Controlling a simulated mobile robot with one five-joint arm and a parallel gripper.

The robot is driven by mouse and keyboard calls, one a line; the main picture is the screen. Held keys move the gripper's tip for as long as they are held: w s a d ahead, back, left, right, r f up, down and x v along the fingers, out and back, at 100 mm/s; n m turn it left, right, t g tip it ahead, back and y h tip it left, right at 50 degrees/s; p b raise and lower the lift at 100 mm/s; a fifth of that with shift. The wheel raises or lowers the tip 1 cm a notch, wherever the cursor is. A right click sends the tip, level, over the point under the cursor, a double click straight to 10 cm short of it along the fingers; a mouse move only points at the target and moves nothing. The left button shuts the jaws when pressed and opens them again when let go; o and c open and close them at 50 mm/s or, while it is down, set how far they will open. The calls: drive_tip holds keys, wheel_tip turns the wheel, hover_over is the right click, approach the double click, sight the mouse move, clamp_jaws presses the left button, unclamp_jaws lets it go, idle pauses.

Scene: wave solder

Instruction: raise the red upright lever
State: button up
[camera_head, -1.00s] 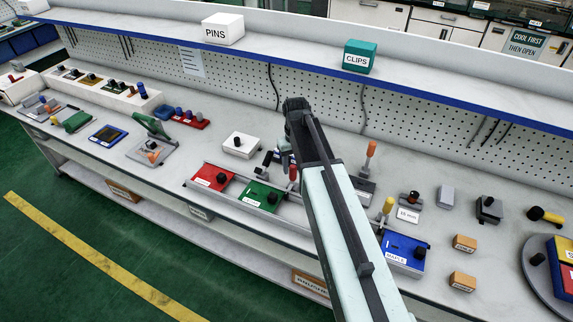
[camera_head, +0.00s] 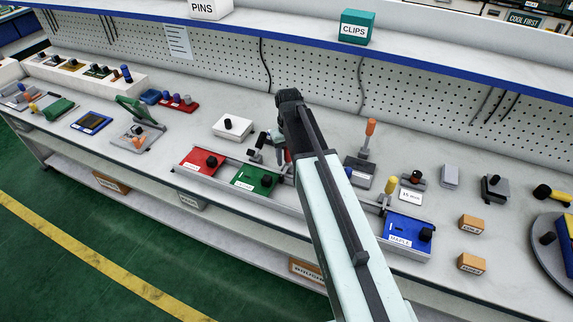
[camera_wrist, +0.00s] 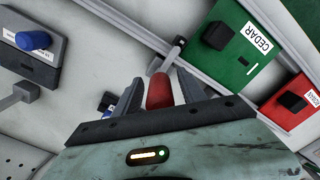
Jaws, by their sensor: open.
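The red upright lever (camera_wrist: 158,93) shows in the wrist view as a rounded red handle between the two dark fingers. My gripper (camera_wrist: 160,86) is open, with one finger on each side of the handle and a gap beside it. I cannot tell whether either finger touches it. In the head view only a small red part of the lever (camera_head: 287,157) shows beside my arm, at the right end of the green CEDAR plate (camera_head: 254,179). Its lower part is mostly hidden, and my gripper (camera_head: 283,146) reaches down there.
A red plate (camera_head: 200,161) lies left of the green one. Right of my arm stand an orange-handled lever (camera_head: 369,135), a yellow-handled lever (camera_head: 389,190) and a blue MAPLE plate (camera_head: 410,232). A shelf (camera_head: 280,40) runs above the bench.

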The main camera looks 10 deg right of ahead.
clamp_jaws()
idle(1.4)
